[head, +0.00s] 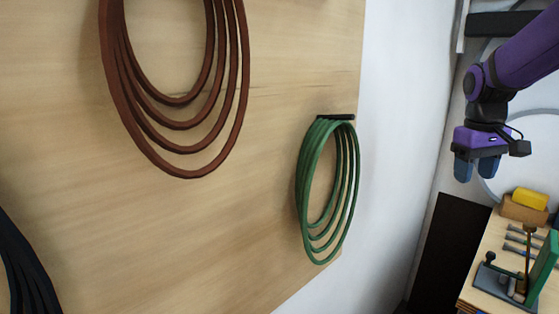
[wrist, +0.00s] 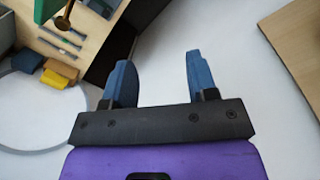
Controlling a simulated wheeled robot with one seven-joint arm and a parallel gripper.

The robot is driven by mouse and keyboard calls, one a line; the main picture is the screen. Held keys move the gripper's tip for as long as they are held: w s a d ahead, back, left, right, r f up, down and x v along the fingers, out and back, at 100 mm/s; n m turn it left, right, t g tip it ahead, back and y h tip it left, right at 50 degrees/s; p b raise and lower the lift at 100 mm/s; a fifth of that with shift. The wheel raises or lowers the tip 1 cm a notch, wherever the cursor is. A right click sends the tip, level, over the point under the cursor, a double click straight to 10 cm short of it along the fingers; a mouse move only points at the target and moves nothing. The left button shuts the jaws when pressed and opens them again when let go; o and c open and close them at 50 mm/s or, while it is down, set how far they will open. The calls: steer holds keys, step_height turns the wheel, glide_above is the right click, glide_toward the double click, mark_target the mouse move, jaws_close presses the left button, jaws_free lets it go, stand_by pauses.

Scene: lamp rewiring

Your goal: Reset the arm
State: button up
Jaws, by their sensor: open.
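My gripper (head: 474,167) hangs at the upper right of the head view, with its fingers pointing down. In the wrist view my gripper (wrist: 158,80) shows two blue fingers spread apart with nothing between them. It is open and empty. It hangs clear of the wooden board and above the level of the workbench, touching nothing that I can see.
A wooden board (head: 240,210) carries a brown cable coil (head: 185,148), a green coil (head: 327,190) on a black peg (head: 336,117) and a dark coil (head: 25,265). A workbench (head: 480,262) at lower right holds a yellow block (head: 530,198), tools and a clamp-like fixture (head: 500,283).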

steer(key=s+a+r+t, duration=0.1)
steer(key=s+a+t, duration=0.1)
steer(key=s+a, duration=0.4)
steer(key=s+a+r+t+y, duration=0.1)
steer(key=s+a+t, duration=0.2)
steer(key=s+a, duration=0.4)
steer(key=s, duration=0.7)
steer(key=shift+s+a+m, duration=0.15)
steer(key=shift+m, duration=0.15)
